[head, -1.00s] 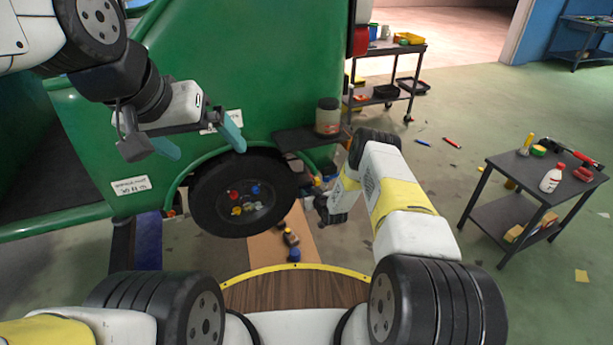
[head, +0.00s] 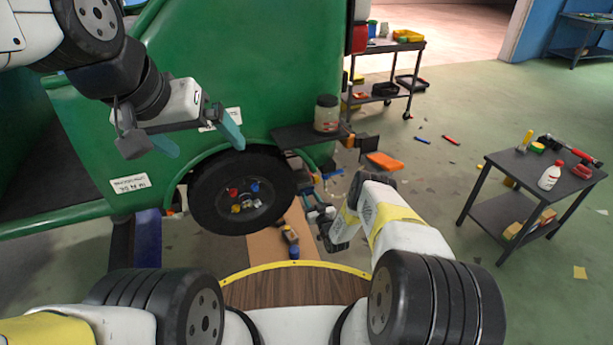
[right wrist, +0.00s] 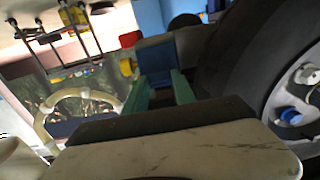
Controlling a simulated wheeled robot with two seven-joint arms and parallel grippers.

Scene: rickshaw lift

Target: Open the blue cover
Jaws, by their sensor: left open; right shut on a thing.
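My right gripper (right wrist: 160,92) shows teal fingers in the right wrist view. They are closed at a blue block-like piece (right wrist: 155,56), which seems to be the blue cover; a yellow knob (right wrist: 127,67) sits beside it. In the head view my right gripper (head: 311,203) is low beside the rickshaw wheel, and its grip is too small to see clearly. My left gripper (head: 200,140) is open and empty in front of the green body panel (head: 240,85), above the wheel (head: 215,208).
The wheel hub carries small coloured caps (head: 247,197). A dark shelf with a jar (head: 327,114) juts out above my right gripper. An orange piece (head: 385,161) is right of it. A side table (head: 530,172) stands at right; floor between is mostly clear.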

